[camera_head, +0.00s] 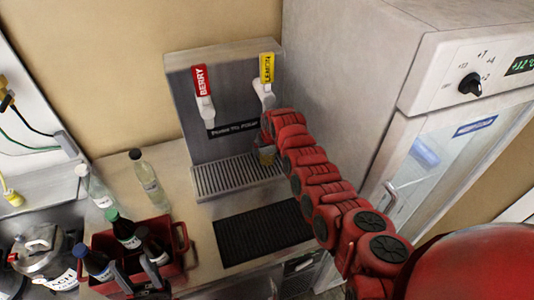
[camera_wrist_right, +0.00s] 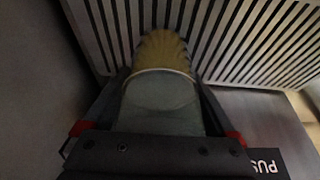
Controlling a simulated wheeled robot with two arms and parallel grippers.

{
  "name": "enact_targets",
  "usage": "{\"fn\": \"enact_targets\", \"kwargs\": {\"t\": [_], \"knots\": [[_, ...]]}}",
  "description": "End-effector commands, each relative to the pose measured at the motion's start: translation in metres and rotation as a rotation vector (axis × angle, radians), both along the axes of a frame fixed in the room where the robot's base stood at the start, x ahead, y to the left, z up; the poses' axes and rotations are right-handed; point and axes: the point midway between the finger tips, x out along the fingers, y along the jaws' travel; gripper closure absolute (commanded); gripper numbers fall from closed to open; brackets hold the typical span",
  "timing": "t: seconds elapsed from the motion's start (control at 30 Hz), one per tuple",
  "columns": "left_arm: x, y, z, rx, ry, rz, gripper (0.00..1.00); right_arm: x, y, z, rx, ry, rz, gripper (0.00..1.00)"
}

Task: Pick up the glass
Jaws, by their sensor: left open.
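The glass (camera_wrist_right: 160,95) fills the middle of the right wrist view, with yellow drink in its far part. In the head view the glass (camera_head: 267,155) is small and partly hidden by my right arm, below the lemon tap at the dispenser. My right gripper (camera_wrist_right: 160,80) has a dark finger along each side of the glass, with no clear gap; its fingers look closed on it. Whether the glass touches the grating is not clear. My left gripper (camera_head: 138,275) is open, with dark fingers low at the left by the red bottle crate.
The dispenser has a berry tap (camera_head: 202,95), a lemon tap (camera_head: 266,82) and a slatted drip tray (camera_head: 215,182). A black mat (camera_head: 240,240) lies clear in front. The red crate (camera_head: 183,233) holds bottles. A clear bottle (camera_head: 149,180) stands behind it; a fridge (camera_head: 350,80) stands right.

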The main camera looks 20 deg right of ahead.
Motion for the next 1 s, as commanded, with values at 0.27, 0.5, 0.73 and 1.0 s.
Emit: {"fn": "enact_targets", "kwargs": {"t": [0.27,0.5,0.73,1.0], "knots": [[0.000,0.000,0.000,0.000,0.000,0.000,0.50,0.000,0.000,0.000,0.000,0.000,0.000,0.61],[0.000,0.000,0.000,0.000,0.000,0.000,0.50,0.000,0.000,0.001,0.000,-0.001,0.000,1.00],[0.000,0.000,0.001,0.000,0.000,0.000,0.50,0.000,0.000,0.002,0.000,-0.002,0.000,1.00],[0.000,0.000,0.013,0.000,0.000,0.000,0.50,-0.001,0.000,0.020,0.001,-0.004,0.000,1.00]]}}
